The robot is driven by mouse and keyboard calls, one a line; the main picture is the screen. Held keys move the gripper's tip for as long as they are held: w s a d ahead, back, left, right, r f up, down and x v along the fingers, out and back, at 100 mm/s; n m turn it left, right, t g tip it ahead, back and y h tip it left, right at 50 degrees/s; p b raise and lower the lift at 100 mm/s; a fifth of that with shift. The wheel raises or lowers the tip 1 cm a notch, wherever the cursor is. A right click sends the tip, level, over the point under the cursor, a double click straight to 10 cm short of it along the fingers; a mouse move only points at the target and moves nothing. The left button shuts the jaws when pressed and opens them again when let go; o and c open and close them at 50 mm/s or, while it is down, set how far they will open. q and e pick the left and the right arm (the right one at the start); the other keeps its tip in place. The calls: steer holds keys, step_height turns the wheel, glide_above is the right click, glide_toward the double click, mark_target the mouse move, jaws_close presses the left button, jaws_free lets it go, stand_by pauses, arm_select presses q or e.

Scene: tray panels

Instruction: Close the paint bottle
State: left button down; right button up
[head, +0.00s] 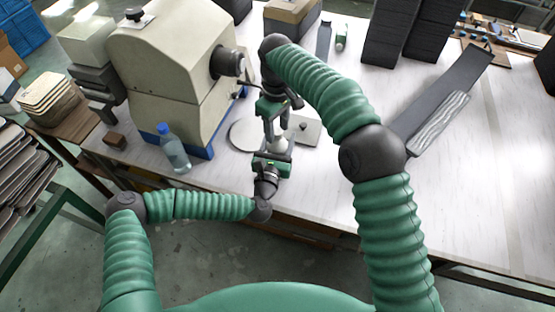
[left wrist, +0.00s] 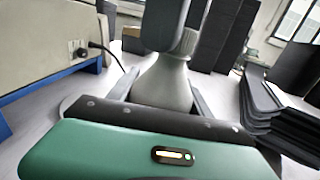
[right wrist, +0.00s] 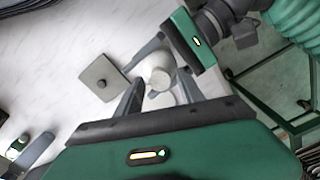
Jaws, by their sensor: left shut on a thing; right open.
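A pale grey-white bottle (head: 279,145) stands near the table's front edge. My left gripper (head: 277,153) reaches in from the front and is shut on the bottle, with a finger on each side. In the left wrist view the bottle (left wrist: 165,82) widens downward, and its top is hidden behind a grey-green shape. My right gripper (head: 276,127) is above the bottle, pointing down and open. In the right wrist view the bottle's round top (right wrist: 158,77) shows between its spread fingers. I cannot tell whether a cap is on it. A grey square plate with a small knob (right wrist: 101,76) lies beside the bottle.
A large beige machine (head: 165,55) with a blue base stands left of the bottle. A clear water bottle (head: 173,150) with a blue cap stands at the front left. Black stacked panels (head: 398,30) and a long dark tray (head: 445,90) lie to the right. The right front of the table is clear.

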steer(key=shift+c, duration=0.2)
jaws_close()
steer(key=shift+o, duration=0.9)
jaws_free()
steer(key=shift+r, duration=0.1)
step_height(320, 180, up, 7)
steer(key=shift+w+a+r, duration=0.1)
steer(key=shift+w, duration=0.05)
arm_select(q)
steer(key=shift+c, duration=1.9)
jaws_free()
